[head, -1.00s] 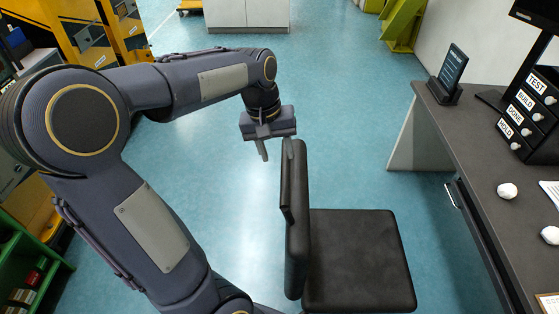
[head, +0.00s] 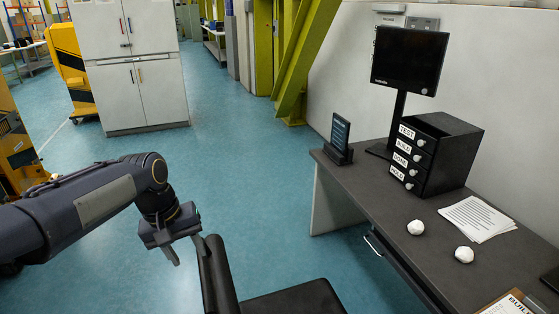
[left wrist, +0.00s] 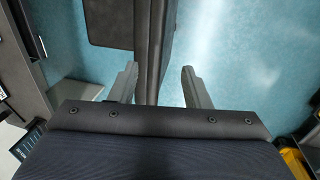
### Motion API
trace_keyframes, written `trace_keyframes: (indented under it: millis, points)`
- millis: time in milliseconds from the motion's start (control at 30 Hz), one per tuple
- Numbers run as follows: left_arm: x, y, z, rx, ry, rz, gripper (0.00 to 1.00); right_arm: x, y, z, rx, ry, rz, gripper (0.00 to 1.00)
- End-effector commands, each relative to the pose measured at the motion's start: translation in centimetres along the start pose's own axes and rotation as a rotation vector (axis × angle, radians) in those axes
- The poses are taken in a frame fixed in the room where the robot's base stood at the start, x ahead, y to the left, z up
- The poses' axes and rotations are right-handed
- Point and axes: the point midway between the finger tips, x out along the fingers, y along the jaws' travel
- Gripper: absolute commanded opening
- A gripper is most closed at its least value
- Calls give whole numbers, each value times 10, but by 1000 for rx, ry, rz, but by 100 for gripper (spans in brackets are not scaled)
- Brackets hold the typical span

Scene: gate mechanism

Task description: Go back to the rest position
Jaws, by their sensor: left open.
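My left gripper (head: 182,250) hangs at the end of my left arm, with its fingers pointing down. It is open, with two grey fingers apart in the left wrist view (left wrist: 160,85). A black chair (head: 217,278) stands just right of it, its backrest close to the fingers. In the left wrist view the chair's backrest (left wrist: 152,45) runs through the gap between the fingertips as seen from above; I cannot tell whether they touch it. My right gripper is not in view.
A dark desk (head: 385,215) stands on the right, with a monitor (head: 408,58), a labelled drawer box (head: 432,155), papers (head: 478,218) and two white lumps. A white cabinet (head: 130,65) stands at the back. The blue floor (head: 245,165) between is clear.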

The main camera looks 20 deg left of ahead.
Motion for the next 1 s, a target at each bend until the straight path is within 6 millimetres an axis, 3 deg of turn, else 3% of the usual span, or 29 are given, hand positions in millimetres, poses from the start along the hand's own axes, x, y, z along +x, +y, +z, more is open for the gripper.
trace_keyframes:
  millis: [167, 400, 600, 733, 1000]
  points:
    - [-5, -1, 26, 57, 26, 57, 43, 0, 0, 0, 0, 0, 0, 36]
    - [0, -1, 122, 287, 163, 231, 43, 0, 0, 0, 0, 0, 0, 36]
    - [23, -1, 176, 426, 271, 295, 43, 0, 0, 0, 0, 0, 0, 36]
    - [31, -2, 188, 460, 301, 305, 43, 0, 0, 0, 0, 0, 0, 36]
    - [32, -2, 190, 464, 302, 306, 43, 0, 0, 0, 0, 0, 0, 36]
